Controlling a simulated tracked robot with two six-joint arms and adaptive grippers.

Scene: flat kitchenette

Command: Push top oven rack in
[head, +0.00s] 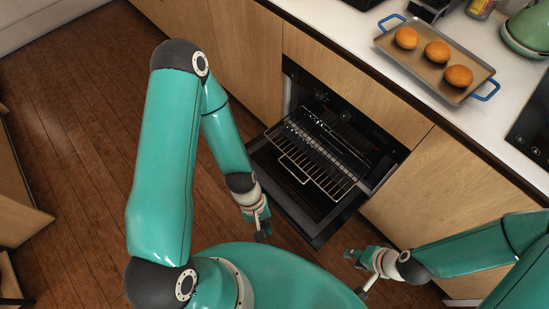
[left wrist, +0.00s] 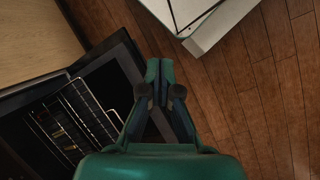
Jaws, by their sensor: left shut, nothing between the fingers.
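The oven (head: 345,120) is set in the cabinet front, and its dark door (head: 318,222) is folded down open. A wire oven rack (head: 318,160) sticks out of the oven over the door; it also shows at the left of the left wrist view (left wrist: 75,120). I cannot tell clearly whether another rack lies under it. My left gripper (head: 262,236) is shut and empty, in front of the door and left of its outer edge, apart from the rack. It also shows in the left wrist view (left wrist: 160,68). My right gripper (head: 355,272) is open and empty, right of the door.
A baking tray (head: 459,91) with blue handles holds three round buns on the white counter above. A green kettle (head: 527,32) stands at the back right. Wooden cabinet fronts flank the oven. The wooden floor (head: 80,130) at the left is clear.

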